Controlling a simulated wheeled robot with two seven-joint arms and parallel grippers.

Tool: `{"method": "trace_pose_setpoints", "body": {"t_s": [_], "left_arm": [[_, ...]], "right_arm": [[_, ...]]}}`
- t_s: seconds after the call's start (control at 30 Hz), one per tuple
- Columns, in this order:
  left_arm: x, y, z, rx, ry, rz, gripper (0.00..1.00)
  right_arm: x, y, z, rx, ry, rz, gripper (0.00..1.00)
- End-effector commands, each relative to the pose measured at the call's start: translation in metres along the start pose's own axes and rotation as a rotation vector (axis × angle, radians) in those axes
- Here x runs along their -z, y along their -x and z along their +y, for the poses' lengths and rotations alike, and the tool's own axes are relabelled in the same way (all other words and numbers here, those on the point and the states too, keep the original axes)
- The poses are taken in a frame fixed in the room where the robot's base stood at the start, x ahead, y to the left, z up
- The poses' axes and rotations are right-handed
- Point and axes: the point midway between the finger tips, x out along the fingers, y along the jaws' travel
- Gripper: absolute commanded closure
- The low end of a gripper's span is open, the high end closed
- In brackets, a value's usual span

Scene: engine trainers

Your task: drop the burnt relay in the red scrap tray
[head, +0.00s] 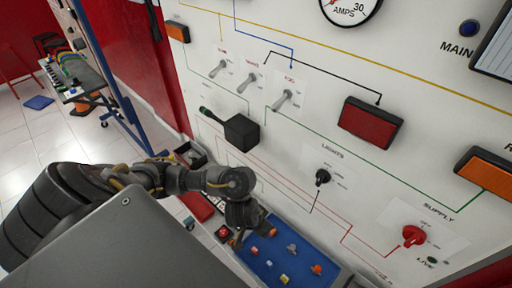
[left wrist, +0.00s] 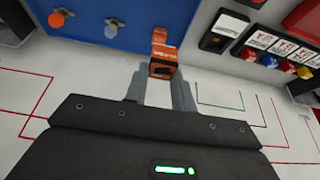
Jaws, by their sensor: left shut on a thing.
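My left gripper (head: 238,236) reaches down over the near-left end of the blue tray, beside the white panel. In the left wrist view its two grey fingers (left wrist: 159,92) are shut on a small orange relay (left wrist: 164,62) with dark print on its face. I cannot make out burn marks. In the head view the gripper mostly hides the relay. A red tray (head: 198,208), which looks like the scrap tray, lies left of the gripper, partly hidden by my arm. A red surface also shows at the upper right of the left wrist view (left wrist: 308,20). My right gripper is not in view.
The blue tray (head: 268,277) holds several small coloured parts. White label cards (head: 214,202) with coloured knobs lie between it and the red tray. A dark bin (head: 190,153) stands farther back. The upright panel has switches, a black box (head: 241,132) and a red knob (head: 413,236).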

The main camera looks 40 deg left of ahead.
Motion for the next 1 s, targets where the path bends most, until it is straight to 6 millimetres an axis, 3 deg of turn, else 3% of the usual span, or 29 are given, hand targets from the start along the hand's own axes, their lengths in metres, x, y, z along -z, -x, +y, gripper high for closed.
{"method": "trace_pose_setpoints", "body": {"t_s": [0.73,1.0], "left_arm": [[0.007,0.024,0.005,0.0,0.001,-0.001,0.96],[0.016,0.035,0.009,-0.007,-0.007,0.008,0.96]], "right_arm": [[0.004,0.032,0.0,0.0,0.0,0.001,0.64],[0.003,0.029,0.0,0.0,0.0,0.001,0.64]]}}
